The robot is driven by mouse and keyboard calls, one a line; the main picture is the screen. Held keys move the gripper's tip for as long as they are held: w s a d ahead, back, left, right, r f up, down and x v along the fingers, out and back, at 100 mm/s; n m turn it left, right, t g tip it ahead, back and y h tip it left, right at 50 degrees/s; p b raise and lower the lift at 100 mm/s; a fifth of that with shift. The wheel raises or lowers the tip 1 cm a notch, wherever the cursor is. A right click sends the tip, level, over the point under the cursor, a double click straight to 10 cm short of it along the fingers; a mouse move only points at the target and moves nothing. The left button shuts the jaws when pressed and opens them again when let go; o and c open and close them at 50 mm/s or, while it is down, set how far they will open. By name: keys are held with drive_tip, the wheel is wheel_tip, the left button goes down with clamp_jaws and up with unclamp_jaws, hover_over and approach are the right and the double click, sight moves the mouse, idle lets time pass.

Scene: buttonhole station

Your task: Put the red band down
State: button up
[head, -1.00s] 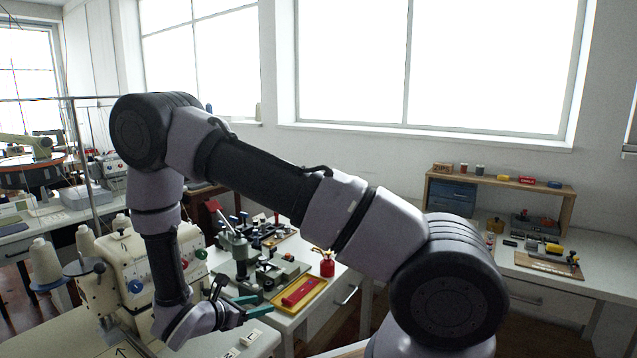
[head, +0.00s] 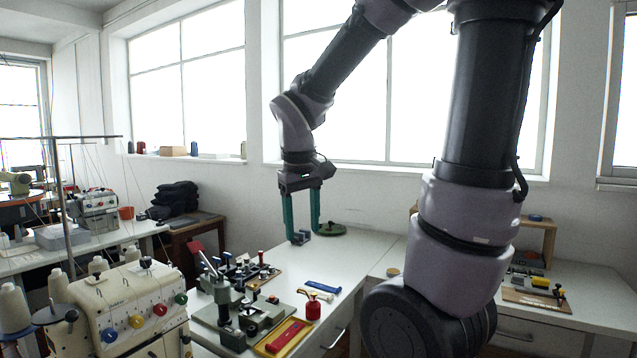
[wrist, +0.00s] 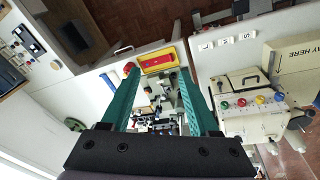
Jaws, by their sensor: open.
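The red band (head: 287,338) lies in the yellow tray (head: 264,348) near the front edge of the white table. It also shows as a red strip in the tray in the wrist view (wrist: 158,62). My gripper (head: 302,238) has long green fingers and is held above the far part of the table, well behind the tray and apart from it. Its fingers (wrist: 157,74) stand wide apart with nothing held between them.
A grey-green machine (head: 236,315) stands left of the tray. A red oil can (head: 313,309) and a blue strip (head: 323,286) are on the right. A cream sewing machine (head: 140,305) is at front left. The table's right middle (head: 370,265) is bare.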

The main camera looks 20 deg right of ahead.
drive_tip(key=s+r+m+t+y, duration=0.3)
drive_tip(key=s+r+m+t, duration=0.2)
drive_tip(key=r, duration=0.4)
drive_tip(key=shift+s+d+r+m, duration=0.25)
drive_tip(key=shift+s+d+m, duration=0.15)
drive_tip(key=shift+s+m, duration=0.3)
idle(0.4)
